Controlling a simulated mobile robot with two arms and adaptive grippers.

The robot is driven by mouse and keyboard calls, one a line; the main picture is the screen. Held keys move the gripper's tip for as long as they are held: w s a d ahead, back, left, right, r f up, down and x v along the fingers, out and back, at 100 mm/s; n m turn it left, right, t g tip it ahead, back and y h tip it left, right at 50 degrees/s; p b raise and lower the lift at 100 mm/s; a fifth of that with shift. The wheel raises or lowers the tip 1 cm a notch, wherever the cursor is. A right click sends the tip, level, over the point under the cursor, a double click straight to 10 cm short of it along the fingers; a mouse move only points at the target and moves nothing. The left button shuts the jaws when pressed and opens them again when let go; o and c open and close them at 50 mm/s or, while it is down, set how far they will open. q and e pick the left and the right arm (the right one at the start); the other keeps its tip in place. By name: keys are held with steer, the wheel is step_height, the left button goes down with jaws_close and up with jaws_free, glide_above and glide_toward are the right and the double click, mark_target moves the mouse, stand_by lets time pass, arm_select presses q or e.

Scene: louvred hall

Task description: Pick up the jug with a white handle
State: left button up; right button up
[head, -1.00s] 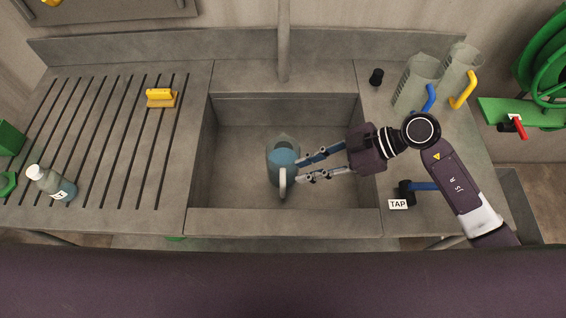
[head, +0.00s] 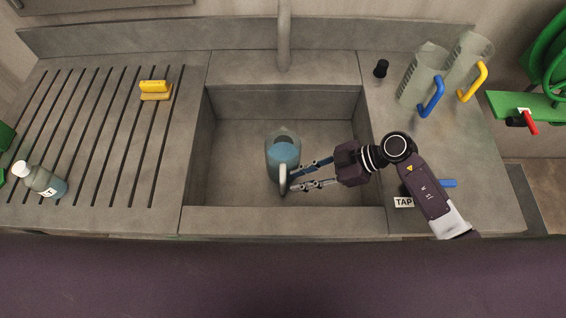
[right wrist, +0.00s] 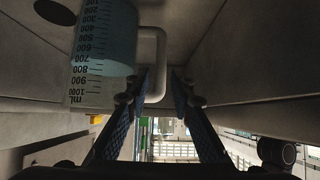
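The jug (head: 282,150) with a white handle (head: 283,181) stands in the sink (head: 235,190) and holds blue liquid. Its handle points toward the front of the sink. In the right wrist view the clear, graduated jug (right wrist: 98,50) is at upper left and its white handle (right wrist: 160,50) is ahead, in line with the gap between the fingers. My right gripper (head: 291,180) is open, with its fingertips close beside the handle on its right; contact cannot be made out. My left gripper is not in view.
Two clear jugs, one with a blue handle (head: 432,98) and one with a yellow handle (head: 474,82), stand on the right counter. A black knob (head: 381,68) and a TAP label (head: 403,202) are there too.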

mark_target(283, 184)
steer(key=x, duration=0.6)
steer(key=shift+a+p, duration=0.1)
steer(key=shift+p, duration=0.2)
jaws_close()
steer(key=shift+r, duration=0.1)
